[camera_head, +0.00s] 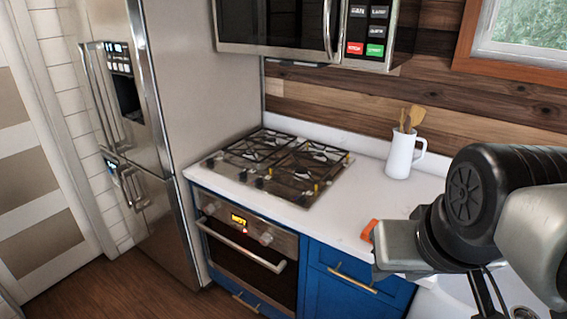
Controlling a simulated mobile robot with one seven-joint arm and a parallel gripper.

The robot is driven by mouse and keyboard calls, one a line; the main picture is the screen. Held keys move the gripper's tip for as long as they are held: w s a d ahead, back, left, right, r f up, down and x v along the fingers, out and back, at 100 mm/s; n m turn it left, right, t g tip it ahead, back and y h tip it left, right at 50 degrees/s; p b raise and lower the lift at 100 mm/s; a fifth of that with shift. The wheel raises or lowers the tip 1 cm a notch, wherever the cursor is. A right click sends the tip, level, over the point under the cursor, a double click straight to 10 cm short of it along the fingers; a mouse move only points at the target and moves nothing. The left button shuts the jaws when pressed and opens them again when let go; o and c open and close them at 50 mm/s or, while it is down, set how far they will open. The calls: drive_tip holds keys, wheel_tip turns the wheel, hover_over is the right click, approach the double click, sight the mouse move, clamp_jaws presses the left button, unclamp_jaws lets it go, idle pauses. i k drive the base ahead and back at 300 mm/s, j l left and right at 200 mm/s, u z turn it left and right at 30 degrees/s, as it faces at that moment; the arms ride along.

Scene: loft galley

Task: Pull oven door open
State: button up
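The oven (250,237) is built into the blue cabinets below the cooktop, left of the picture's middle. Its door (245,275) has dark glass and looks closed. A long silver bar handle (240,248) runs across the door's top, under a control panel with a lit orange display (239,220). My gripper (371,231) is at the right, with an orange part showing at its left end. It appears over or in front of the white counter, to the right of the oven handle and apart from it. Whether its fingers are open or shut does not show.
A steel fridge (160,130) stands left of the oven. Blue drawers with a brass handle (352,280) are to its right. A gas cooktop (280,165) and a white jug (403,155) with wooden utensils are on the counter (365,195). The wooden floor (125,285) at lower left is clear.

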sight(280, 289)
drive_tip(key=i+j+u, duration=0.25)
drive_tip(key=i+j, duration=0.35)
drive_tip(key=i+j+u, duration=0.25)
drive_tip(key=i+j, duration=0.35)
drive_tip(key=i, duration=0.1)
